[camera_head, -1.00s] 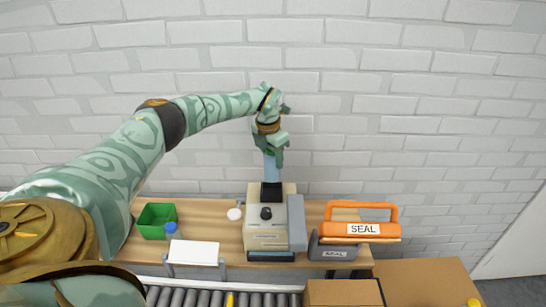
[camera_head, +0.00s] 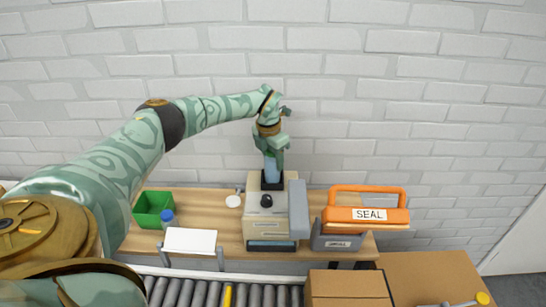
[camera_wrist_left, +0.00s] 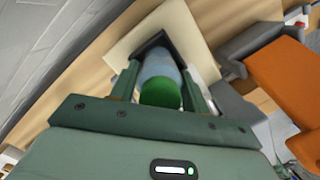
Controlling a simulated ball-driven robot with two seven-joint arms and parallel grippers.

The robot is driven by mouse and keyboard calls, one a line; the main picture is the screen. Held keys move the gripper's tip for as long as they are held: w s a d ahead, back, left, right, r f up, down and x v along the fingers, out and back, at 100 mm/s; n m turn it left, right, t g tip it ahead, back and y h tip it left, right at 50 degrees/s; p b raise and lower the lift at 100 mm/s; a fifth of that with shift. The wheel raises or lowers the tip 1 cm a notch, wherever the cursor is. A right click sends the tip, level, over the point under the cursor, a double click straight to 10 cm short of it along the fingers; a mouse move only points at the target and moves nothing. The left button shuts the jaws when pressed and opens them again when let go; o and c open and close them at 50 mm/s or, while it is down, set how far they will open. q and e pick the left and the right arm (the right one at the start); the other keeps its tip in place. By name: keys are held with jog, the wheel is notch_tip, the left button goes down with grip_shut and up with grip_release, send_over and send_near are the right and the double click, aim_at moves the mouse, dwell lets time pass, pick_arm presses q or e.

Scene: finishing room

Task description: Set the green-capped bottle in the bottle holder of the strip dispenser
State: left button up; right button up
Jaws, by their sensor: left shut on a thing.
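My left gripper (camera_head: 271,146) is shut on the green-capped bottle (camera_head: 271,165), which has a pale blue body and stands about upright. The wrist view shows the green cap (camera_wrist_left: 160,94) between the two fingers. The black bottle holder (camera_head: 272,182) is at the back of the beige strip dispenser (camera_head: 267,227). The bottle's lower end is at the holder's opening, and its base is hidden. In the wrist view the holder's dark rim (camera_wrist_left: 150,43) frames the bottle's far end. I cannot tell how deep the bottle sits. My right gripper is not in view.
A green bin (camera_head: 152,220), a blue-capped bottle (camera_head: 167,217) and a white sheet on a stand (camera_head: 190,240) are on the left. An orange-handled sealer (camera_head: 366,215) stands close on the right. Rollers (camera_head: 205,294) and a cardboard box (camera_head: 347,287) are in front.

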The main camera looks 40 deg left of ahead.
pick_arm(q)
jog(key=o, duration=1.6)
jog(key=shift+r, duration=0.1)
jog(key=shift+r+p, duration=1.05)
jog(key=shift+p, duration=0.05)
notch_tip(320, 180, up, 6)
jog(key=p, duration=0.6)
jog(key=shift+d+f, duration=0.1)
